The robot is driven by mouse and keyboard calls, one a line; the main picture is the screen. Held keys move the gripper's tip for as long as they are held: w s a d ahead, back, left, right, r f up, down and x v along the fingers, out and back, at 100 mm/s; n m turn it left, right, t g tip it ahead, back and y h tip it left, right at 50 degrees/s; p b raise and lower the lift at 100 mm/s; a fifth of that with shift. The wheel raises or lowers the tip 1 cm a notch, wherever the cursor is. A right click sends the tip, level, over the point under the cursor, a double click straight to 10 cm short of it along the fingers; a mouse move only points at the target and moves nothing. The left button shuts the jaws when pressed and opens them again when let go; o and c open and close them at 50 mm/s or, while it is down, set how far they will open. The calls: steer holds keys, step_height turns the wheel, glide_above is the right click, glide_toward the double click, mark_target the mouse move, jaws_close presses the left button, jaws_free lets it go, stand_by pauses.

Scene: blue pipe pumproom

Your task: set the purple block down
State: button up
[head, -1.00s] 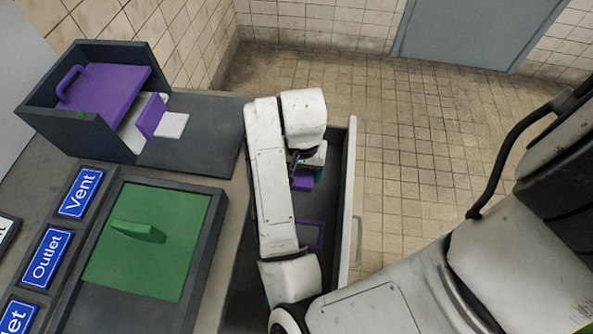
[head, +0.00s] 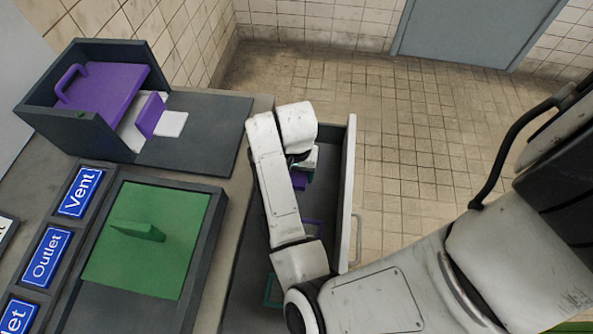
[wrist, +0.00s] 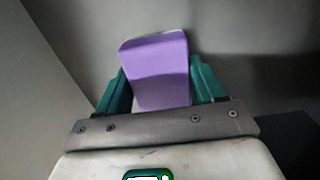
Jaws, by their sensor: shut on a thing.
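The purple block (wrist: 155,62) stands between the two teal fingers of my gripper (wrist: 158,82) in the wrist view. The fingers are shut on its sides, and its far end sticks out past them. In the head view a small part of the purple block (head: 299,181) shows below my wrist, over the open drawer (head: 335,190). My arm hides most of the gripper there. A plain grey surface lies behind the block in the wrist view; I cannot tell whether the block touches it. A purple outline (head: 314,227) shows on the drawer floor, partly behind my arm.
A teal outline (head: 272,290) lies nearer in the drawer. The drawer's pale front has a handle (head: 357,238). On the counter left are a dark box (head: 75,130) with a purple handled panel (head: 105,85), a green panel (head: 145,240) and blue signs (head: 80,192). Tiled floor right is clear.

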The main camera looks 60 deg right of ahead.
steer(key=o, duration=1.1)
steer(key=shift+f, duration=0.1)
step_height(320, 180, up, 12)
steer(key=p, duration=0.1)
